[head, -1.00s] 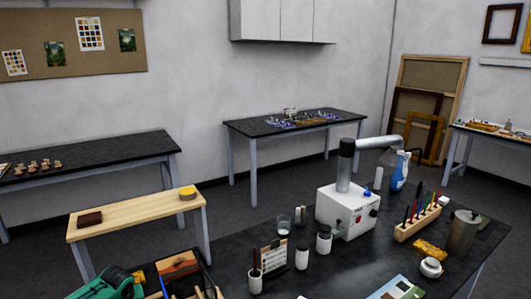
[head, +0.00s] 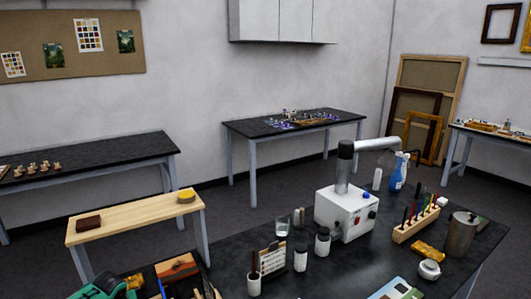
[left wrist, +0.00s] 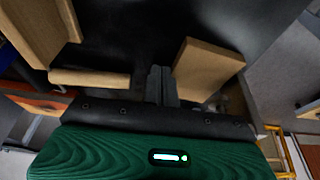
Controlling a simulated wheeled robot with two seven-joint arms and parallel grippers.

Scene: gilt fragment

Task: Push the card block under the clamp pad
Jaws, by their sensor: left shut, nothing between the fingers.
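In the left wrist view, a tan block (left wrist: 207,69), which looks like the card block, stands on a dark surface just right of my left gripper (left wrist: 160,72). The gripper's dark fingers are shut with nothing between them. Their tips are close beside the block's left side; I cannot tell if they touch. The clamp pad is not clearly identifiable. My green left wrist shows at the bottom left of the head view, with the fingertips hidden. My right gripper is in neither view.
A light wooden rod (left wrist: 90,78) and a tan board (left wrist: 40,28) lie left of the fingers. In the head view, the dark bench (head: 390,255) holds jars, a white machine (head: 345,212) and a brush rack (head: 418,219). A wooden bench (head: 135,222) stands behind my left arm.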

